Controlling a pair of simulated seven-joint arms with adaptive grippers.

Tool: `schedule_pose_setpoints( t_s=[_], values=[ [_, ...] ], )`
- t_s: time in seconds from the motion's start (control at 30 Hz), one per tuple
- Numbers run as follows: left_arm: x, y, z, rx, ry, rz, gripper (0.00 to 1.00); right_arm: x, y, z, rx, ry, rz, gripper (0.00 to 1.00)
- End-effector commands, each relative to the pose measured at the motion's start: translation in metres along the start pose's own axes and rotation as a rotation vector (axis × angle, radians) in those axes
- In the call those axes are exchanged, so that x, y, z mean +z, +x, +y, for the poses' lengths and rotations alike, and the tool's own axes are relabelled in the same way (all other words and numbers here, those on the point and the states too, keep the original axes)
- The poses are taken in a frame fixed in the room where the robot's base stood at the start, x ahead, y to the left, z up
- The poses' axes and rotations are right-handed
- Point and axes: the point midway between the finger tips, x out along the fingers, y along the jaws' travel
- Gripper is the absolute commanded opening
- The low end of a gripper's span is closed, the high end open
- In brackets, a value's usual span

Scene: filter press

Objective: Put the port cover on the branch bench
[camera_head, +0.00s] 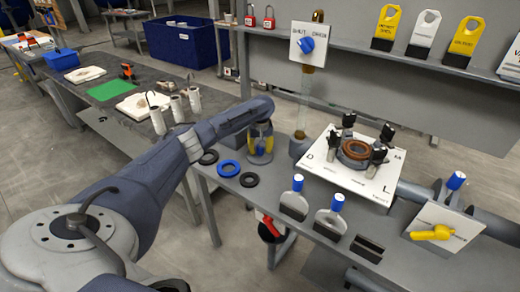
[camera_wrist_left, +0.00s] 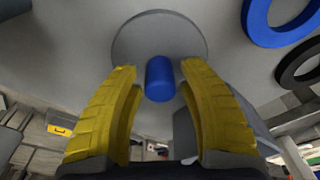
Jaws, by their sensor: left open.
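The port cover, a grey disc (camera_wrist_left: 150,28) with a blue knob (camera_wrist_left: 160,78), lies on the grey bench top in the left wrist view. My left gripper (camera_wrist_left: 158,88) is open, with one yellow finger on each side of the blue knob. I cannot tell whether the fingers touch it. In the head view my left gripper (camera_head: 260,145) points down at the near-left end of the grey bench (camera_head: 325,262) and mostly hides the cover. My right gripper is not in view. No label shows which surface is the branch bench.
A blue ring (camera_head: 229,168) and black rings (camera_head: 208,157) (camera_head: 249,179) lie beside the gripper. A clear column (camera_head: 305,95) and a white plate (camera_head: 330,175) with black clamps stand to the right. Another table (camera_head: 85,75) with tools and white cylinders stands at the left.

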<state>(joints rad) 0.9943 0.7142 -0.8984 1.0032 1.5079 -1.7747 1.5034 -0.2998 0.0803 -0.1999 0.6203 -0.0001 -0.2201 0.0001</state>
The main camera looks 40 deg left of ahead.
Motion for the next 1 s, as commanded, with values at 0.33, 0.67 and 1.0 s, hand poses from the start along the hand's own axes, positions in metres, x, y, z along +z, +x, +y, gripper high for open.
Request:
schedule_pose_setpoints(
  t_s=[0.33,0.67,1.0],
  values=[
    [-0.001,-0.044,0.0,0.003,0.001,0.003,0.41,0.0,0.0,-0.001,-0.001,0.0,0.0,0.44],
    [-0.001,-0.097,0.0,0.001,0.001,0.003,0.41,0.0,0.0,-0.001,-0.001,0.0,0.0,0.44],
    [0.0,-0.12,0.0,0.0,0.001,0.001,0.41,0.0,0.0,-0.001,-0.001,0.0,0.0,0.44]
  ],
)
